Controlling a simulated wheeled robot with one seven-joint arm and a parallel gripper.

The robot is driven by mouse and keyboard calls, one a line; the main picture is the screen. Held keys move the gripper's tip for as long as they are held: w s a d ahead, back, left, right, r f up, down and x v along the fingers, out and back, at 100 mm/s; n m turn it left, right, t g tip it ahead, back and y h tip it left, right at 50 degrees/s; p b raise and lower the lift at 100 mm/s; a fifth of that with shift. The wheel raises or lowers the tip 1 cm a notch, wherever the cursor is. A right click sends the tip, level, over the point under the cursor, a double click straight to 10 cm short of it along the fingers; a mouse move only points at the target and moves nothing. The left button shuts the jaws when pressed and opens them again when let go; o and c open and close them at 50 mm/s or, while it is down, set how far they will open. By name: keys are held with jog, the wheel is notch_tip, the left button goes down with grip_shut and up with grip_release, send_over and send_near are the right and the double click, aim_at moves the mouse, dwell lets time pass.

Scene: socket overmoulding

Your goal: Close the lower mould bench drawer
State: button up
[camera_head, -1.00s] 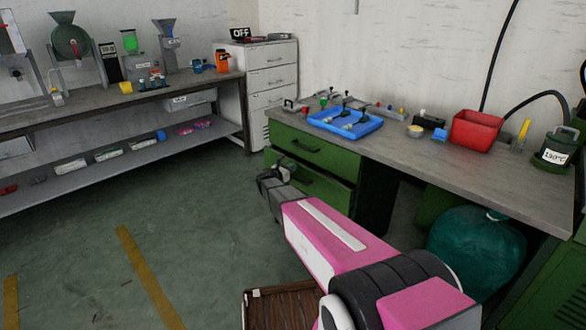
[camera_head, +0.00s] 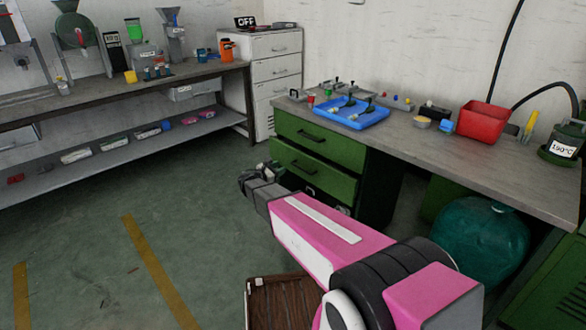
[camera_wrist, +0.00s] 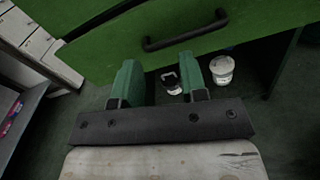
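The mould bench (camera_head: 450,165) has two green drawers at its left end. The upper drawer (camera_head: 340,150) looks flush. The lower drawer (camera_head: 330,183) stands out a little from the bench, with its dark bar handle (camera_head: 304,167) on the front. In the wrist view, the lower drawer front (camera_wrist: 110,65) and handle (camera_wrist: 185,32) lie ahead, with a dark gap above its top edge. My gripper (camera_head: 250,180) is in front and left of the lower drawer. Its two green fingers (camera_wrist: 160,75) are apart, with nothing between them, below the handle. Contact with the front cannot be told.
A white jar (camera_wrist: 222,68) and a small dark-and-white item (camera_wrist: 172,82) show below the drawer front. A brown slatted crate (camera_head: 280,300) stands on the floor below my arm. A white drawer cabinet (camera_head: 275,60) stands behind. The floor to the left is clear.

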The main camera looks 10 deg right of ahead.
aim_at(299, 167)
jog(key=w+d+f+m, duration=0.1)
jog(key=w+d+m, duration=0.1)
jog(key=m, duration=0.3)
jog(key=w+d+f+m+y, duration=0.1)
jog(key=w+d+f+m, duration=0.1)
jog(key=d+m, duration=0.3)
jog(key=w+d+f+m+g, duration=0.1)
jog(key=d+m, duration=0.3)
jog(key=m, duration=0.1)
jog(key=shift+w+f+y, duration=0.3)
jog(key=shift+w+f, duration=0.1)
grip_shut()
